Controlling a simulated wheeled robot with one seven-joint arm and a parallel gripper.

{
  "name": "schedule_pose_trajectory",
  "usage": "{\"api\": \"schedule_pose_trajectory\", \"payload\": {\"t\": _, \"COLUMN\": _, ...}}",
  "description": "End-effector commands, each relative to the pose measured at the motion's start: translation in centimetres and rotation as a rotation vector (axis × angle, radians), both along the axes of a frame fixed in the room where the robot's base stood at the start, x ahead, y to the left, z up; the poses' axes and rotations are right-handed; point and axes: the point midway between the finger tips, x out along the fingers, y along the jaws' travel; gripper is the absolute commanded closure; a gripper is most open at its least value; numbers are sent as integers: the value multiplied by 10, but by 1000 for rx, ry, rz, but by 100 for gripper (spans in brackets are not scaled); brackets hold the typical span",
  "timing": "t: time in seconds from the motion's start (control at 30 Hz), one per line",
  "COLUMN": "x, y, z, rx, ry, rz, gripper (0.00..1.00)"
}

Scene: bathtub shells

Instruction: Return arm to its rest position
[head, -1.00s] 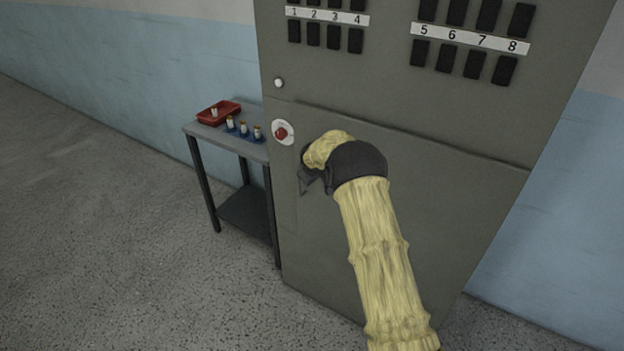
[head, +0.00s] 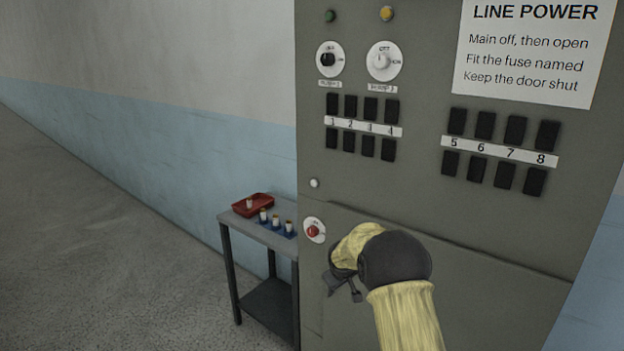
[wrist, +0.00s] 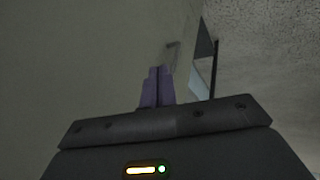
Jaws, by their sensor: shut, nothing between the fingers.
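My arm in its yellow sleeve reaches up from the bottom of the head view. My gripper (head: 345,287) is shut and empty in front of the grey cabinet's (head: 480,225) lower door, a little below and right of the red knob (head: 313,231). In the wrist view my gripper's fingers (wrist: 157,88) show side by side, with the cabinet face to the left and the floor to the right. I cannot tell whether the fingertips touch the cabinet.
A small table (head: 228,220) stands left of the cabinet. It bears a red tray (head: 243,208) and several small fuses in blue holders (head: 277,227). The cabinet carries rows of black switches, two dials and a LINE POWER sign (head: 530,50). The floor at left (head: 90,250) is clear.

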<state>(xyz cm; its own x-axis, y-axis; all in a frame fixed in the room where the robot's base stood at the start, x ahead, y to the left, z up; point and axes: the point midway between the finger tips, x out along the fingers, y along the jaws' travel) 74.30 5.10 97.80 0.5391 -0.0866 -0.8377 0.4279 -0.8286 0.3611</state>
Motion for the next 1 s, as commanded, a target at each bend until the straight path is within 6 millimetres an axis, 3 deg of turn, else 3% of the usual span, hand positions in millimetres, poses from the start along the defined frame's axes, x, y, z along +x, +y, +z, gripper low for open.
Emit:
{"api": "schedule_pose_trajectory", "payload": {"t": 0.1, "x": -43, "y": -12, "z": 25, "rx": 40, "ry": 41, "rz": -60, "gripper": 100}}
{"api": "schedule_pose_trajectory", "payload": {"t": 0.4, "x": -168, "y": -35, "z": 66, "rx": 145, "ry": 148, "rz": -225, "gripper": 100}}
{"api": "schedule_pose_trajectory", "payload": {"t": 0.8, "x": -354, "y": -50, "z": 85, "rx": 279, "ry": 277, "rz": -456, "gripper": 100}}
{"api": "schedule_pose_trajectory", "payload": {"t": 0.9, "x": -383, "y": -51, "z": 84, "rx": 300, "ry": 297, "rz": -495, "gripper": 100}}
{"api": "schedule_pose_trajectory", "payload": {"t": 1.0, "x": -395, "y": -51, "z": 83, "rx": 308, "ry": 306, "rz": -511, "gripper": 100}}
